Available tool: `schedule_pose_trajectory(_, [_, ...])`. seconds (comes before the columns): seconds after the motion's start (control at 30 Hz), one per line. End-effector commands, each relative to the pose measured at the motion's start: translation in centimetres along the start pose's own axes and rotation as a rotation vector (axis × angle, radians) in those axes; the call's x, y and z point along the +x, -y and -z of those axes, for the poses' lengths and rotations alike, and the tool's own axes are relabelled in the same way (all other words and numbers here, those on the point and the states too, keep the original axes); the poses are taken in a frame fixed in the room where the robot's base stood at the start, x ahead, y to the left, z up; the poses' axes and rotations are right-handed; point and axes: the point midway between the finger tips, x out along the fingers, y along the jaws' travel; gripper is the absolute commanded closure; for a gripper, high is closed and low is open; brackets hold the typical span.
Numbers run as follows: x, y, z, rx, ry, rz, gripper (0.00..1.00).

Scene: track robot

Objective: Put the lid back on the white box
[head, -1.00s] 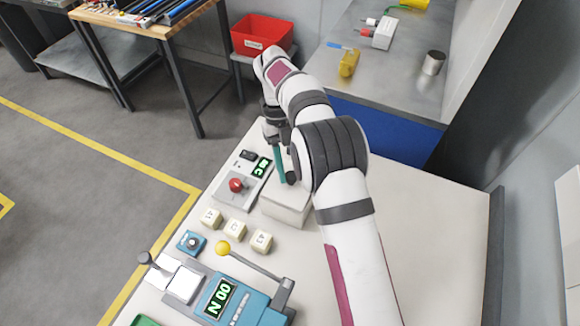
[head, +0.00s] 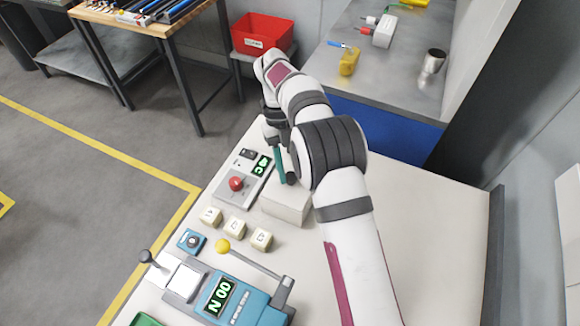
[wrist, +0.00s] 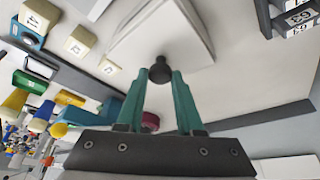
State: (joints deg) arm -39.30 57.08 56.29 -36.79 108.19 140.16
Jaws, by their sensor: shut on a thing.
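The white box (head: 286,207) stands on the light table, just right of the grey panel with the red button. My gripper (head: 285,180) is over the box, pointing down, with a teal finger showing. In the wrist view, the two teal fingers of my gripper (wrist: 160,84) are closed around a dark round knob (wrist: 160,68). The knob sits on a pale, flat, square lid (wrist: 165,35), which shows at the box. I cannot tell whether the lid is seated or slightly raised. My arm partly hides the top of the box in the head view.
A grey panel (head: 227,190) with a red button (head: 236,183) lies close left of the box. Several cream lettered blocks and a blue device (head: 225,296) with a yellow-knobbed lever are nearer. The right of the table (head: 440,230) is clear. A metal cup (head: 432,66) stands on the back bench.

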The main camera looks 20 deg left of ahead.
Motion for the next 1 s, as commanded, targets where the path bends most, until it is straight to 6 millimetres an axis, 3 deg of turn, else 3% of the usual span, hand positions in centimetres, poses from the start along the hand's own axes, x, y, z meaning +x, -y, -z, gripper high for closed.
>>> schedule_pose_trajectory(0.3, [0.02, 0.0, -0.01, 0.0, 0.0, 0.0, 1.0])
schedule_pose_trajectory(0.33, [0.02, 0.0, -0.01, 0.0, 0.0, 0.0, 0.61])
schedule_pose_trajectory(0.5, [0.01, 0.0, -0.01, 0.0, 0.0, 0.0, 0.3])
schedule_pose_trajectory(0.73, [0.02, 0.0, -0.01, 0.0, 0.0, 0.0, 0.28])
schedule_pose_trajectory(0.9, [0.02, 0.0, -0.01, 0.0, 0.0, 0.0, 0.0])
schedule_pose_trajectory(1.0, [0.02, 0.0, -0.01, 0.0, 0.0, 0.0, 0.0])
